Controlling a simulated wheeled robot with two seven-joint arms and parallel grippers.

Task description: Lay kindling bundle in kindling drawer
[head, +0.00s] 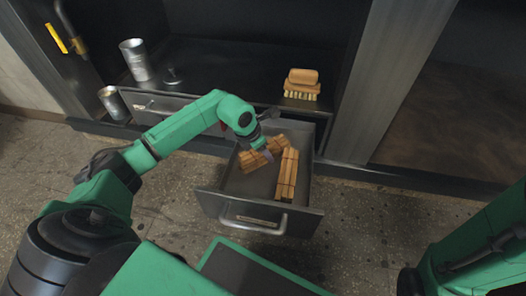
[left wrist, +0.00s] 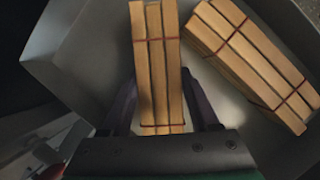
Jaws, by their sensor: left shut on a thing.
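The kindling drawer (head: 260,208) is pulled out, a grey open box with a bar handle on its front. My left gripper (head: 266,154) reaches into it from the left and is shut on a kindling bundle (head: 250,163), pale sticks tied with red bands. In the left wrist view this held bundle (left wrist: 155,60) stands between the two dark fingers, inside the drawer walls. Whether it touches the drawer floor I cannot tell. A second kindling bundle (head: 287,175) lies in the drawer to the right, close beside the held one. My right gripper is out of view.
Another metal can (head: 113,103) is further left. The speckled floor (head: 375,215) right of the drawer is clear.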

